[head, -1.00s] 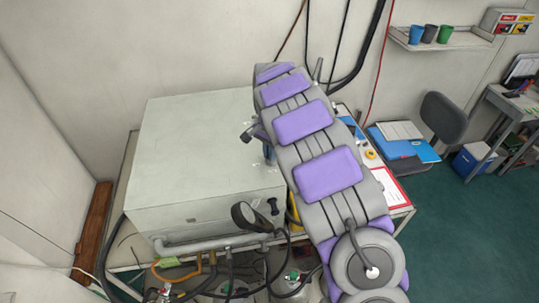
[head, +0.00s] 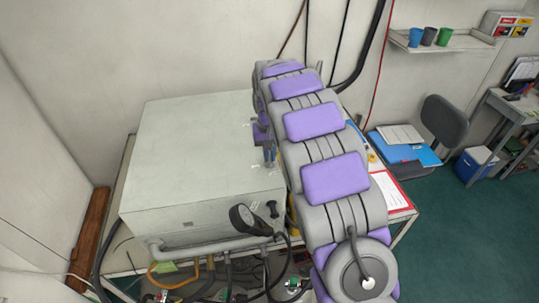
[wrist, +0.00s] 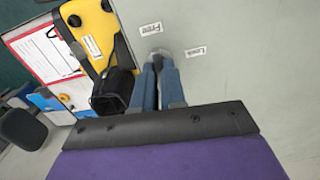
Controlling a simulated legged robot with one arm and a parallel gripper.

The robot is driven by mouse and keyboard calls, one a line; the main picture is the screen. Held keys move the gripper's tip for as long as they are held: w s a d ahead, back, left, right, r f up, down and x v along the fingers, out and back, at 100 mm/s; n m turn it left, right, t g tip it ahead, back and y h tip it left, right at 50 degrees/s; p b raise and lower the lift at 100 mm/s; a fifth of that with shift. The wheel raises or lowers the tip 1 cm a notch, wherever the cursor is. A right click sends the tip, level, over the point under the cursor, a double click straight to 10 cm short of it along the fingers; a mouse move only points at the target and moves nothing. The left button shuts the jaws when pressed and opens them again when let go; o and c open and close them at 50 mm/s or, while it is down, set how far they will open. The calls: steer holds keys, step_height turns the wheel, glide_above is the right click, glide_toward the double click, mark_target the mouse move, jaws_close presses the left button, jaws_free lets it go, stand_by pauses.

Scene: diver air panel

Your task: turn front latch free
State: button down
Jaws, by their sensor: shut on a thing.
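My gripper (wrist: 158,85) is closed around a small grey latch (wrist: 160,53) on the pale panel face, and the latch is mostly hidden between the blue fingertips. In the wrist view a "Free" label (wrist: 151,29) sits just above the latch and a "Lock" label (wrist: 196,50) sits to its right. In the head view my gripper (head: 269,155) is at the right edge of the large pale box (head: 195,140), pointing down. The latch itself is too small to make out there, and my arm covers part of that side.
A black gauge (head: 243,219) and a black knob (head: 272,209) stand at the box's front right corner. A pipe (head: 205,243) and hoses run below the front. A yellow case (wrist: 90,30) and black fitting (wrist: 112,90) lie close left of my fingers in the wrist view.

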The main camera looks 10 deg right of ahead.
steer(key=shift+w+r+n, duration=0.15)
steer(key=shift+n, duration=0.35)
steer(key=c, duration=1.4)
jaws_free()
steer(key=shift+w, duration=0.1)
steer(key=shift+o, duration=1)
steer(key=shift+a, duration=0.1)
step_height(320, 180, up, 17)
